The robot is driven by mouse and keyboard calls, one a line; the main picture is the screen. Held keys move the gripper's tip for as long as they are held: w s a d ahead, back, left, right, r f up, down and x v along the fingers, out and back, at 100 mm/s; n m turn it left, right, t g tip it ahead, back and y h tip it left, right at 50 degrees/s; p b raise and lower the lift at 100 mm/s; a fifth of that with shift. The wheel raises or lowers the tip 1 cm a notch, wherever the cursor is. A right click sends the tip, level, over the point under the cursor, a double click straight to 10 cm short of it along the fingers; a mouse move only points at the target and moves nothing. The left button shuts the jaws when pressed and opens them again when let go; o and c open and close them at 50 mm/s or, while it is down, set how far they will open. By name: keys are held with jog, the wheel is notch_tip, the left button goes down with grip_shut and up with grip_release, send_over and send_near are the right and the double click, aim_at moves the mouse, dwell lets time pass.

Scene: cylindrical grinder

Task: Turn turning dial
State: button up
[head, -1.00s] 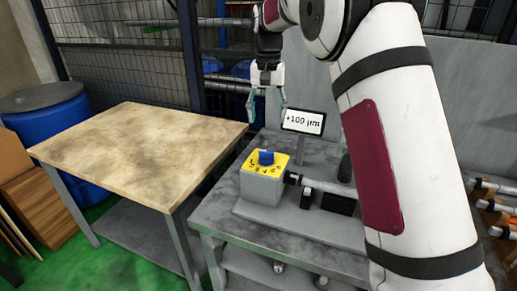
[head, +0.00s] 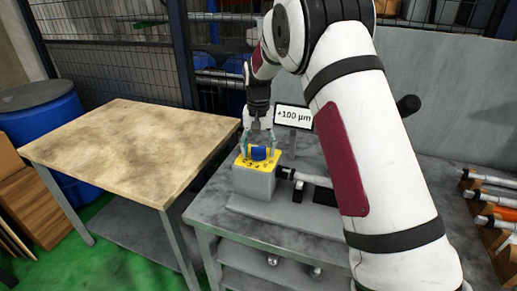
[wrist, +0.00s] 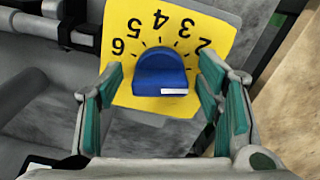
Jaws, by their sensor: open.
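The turning dial is a blue knob (head: 259,154) on the yellow numbered face (head: 242,163) of a grey box (head: 256,183). In the wrist view the blue knob (wrist: 160,72) lies between the two fingers, with a white mark on its lower right edge. Numbers 2 to 6 show upside down on the yellow plate (wrist: 126,95). My gripper (head: 258,148) is open, pointing down over the box, with a finger on each side of the knob. In the wrist view my gripper (wrist: 160,80) shows gaps between its teal pads and the knob.
A small display (head: 293,117) reading "+100 µm" stands behind the box. A grey cylindrical piece (head: 310,178) extends right of the box on the grey bench (head: 215,213). A wooden-topped table (head: 120,150) stands left, with blue barrels (head: 45,118) behind it.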

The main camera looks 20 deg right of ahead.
jog(key=c, duration=1.1)
jog(key=shift+n, duration=0.3)
jog(key=shift+d+n+b, duration=0.15)
jog(key=shift+n+b, duration=0.65)
jog(key=shift+n, duration=1.8)
jog(key=o, duration=1.1)
